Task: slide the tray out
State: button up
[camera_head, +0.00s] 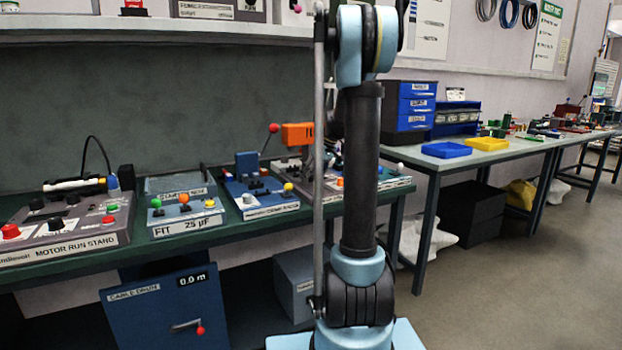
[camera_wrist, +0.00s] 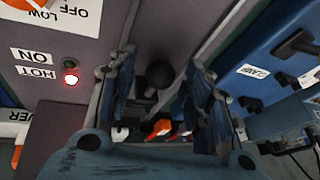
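In the wrist view my gripper (camera_wrist: 162,95) is open, its two blue-grey fingers well apart. A dark round knob (camera_wrist: 160,72) shows between and beyond the fingers; I cannot tell whether it touches them or whether it belongs to the tray. A grey panel (camera_wrist: 85,30) with HOT and ON labels and a lit red lamp (camera_wrist: 70,78) is on the left. No sliding tray can be clearly made out there. In the head view my arm hides the gripper and much of the bench behind it.
A blue open tray (camera_head: 446,150) and a yellow one (camera_head: 487,144) lie on the farther bench. The floor at right is clear.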

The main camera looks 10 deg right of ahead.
grip_shut()
jog(key=s+d, duration=0.1)
jog(key=s, duration=0.3)
jog(key=s+d, duration=0.1)
jog(key=s, duration=0.3)
jog(key=s+d, duration=0.2)
jog(key=s, duration=0.2)
jog(key=shift+s, duration=0.2)
jog(key=shift+o, duration=0.6)
grip_release()
jog(key=shift+r, duration=0.1)
jog(key=v, duration=1.1)
jog(key=shift+d+r, duration=0.2)
jog(key=shift+r, duration=0.15)
jog(key=s+a+f+m+g+h, duration=0.1)
jog(key=s+a+f, duration=0.3)
jog(key=s, duration=0.3)
jog(key=s+a+f+m+h, duration=0.1)
jog(key=s+a+f, duration=0.3)
jog(key=s, duration=0.3)
jog(key=s+a+f+m+h, duration=0.1)
jog(key=s+f+m+h, duration=0.1)
jog(key=s+f, duration=1.2)
jog(key=shift+m, duration=0.6)
